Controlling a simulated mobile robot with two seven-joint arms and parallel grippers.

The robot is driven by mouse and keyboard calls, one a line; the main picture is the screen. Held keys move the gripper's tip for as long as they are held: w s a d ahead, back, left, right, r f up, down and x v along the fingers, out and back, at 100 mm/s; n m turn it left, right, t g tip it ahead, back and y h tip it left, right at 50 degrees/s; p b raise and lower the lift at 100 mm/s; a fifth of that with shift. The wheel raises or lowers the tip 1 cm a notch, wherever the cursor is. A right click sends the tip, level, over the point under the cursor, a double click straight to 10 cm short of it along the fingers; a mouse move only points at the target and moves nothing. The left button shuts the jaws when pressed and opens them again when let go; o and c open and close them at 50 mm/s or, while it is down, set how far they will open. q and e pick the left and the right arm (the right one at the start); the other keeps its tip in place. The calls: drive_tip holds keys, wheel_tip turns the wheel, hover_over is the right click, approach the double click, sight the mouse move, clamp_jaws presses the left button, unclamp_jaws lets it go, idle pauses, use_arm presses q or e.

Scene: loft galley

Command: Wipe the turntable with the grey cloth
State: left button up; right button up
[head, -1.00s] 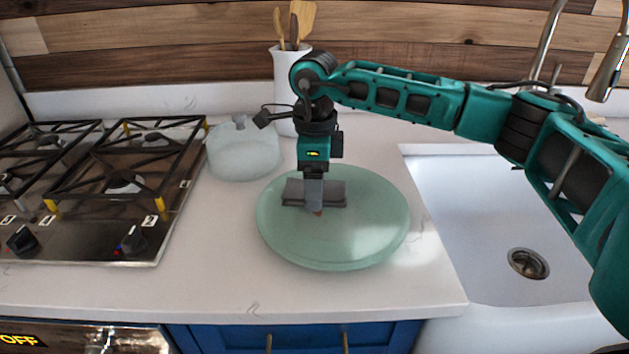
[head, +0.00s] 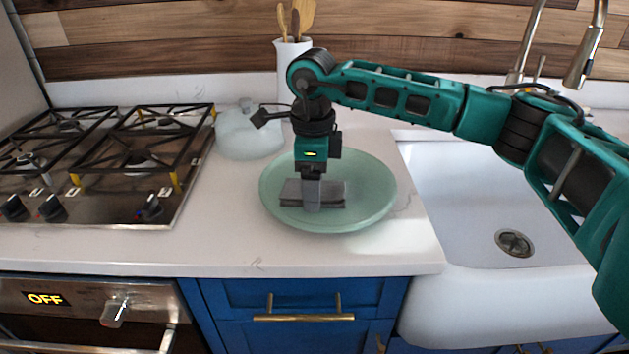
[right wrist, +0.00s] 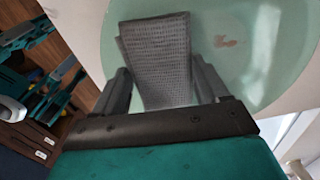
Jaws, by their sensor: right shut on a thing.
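The turntable (head: 372,188) is a round, pale green disc lying on the white counter between the stove and the sink. My right gripper (head: 312,207) points down over its front-left part and is shut on the grey cloth (head: 333,192). The cloth looks like a folded, flat pad at the turntable's surface; I cannot tell whether it touches. In the right wrist view, the woven cloth (right wrist: 157,55) sits between the fingers, and a small reddish-brown smear (right wrist: 226,41) shows on the turntable (right wrist: 262,60) beside it. The smear is not visible in the head view. My left gripper is out of view.
A frosted dome (head: 248,135) with a knob stands just behind and left of the turntable. A white crock (head: 291,75) with wooden utensils is behind. The gas stove (head: 120,165) is at left, the white sink (head: 460,190) at right. Counter in front is clear.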

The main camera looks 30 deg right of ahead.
drive_tip(key=r, duration=0.1)
drive_tip(key=r+p, duration=0.1)
drive_tip(key=shift+w+r, duration=0.25)
drive_tip(key=shift+r, duration=0.1)
wheel_tip(320, 180, up, 2)
drive_tip(key=shift+r+p, duration=0.2)
drive_tip(key=shift+p, duration=0.5)
drive_tip(key=shift+r+p, duration=0.65)
drive_tip(key=shift+r, duration=0.5)
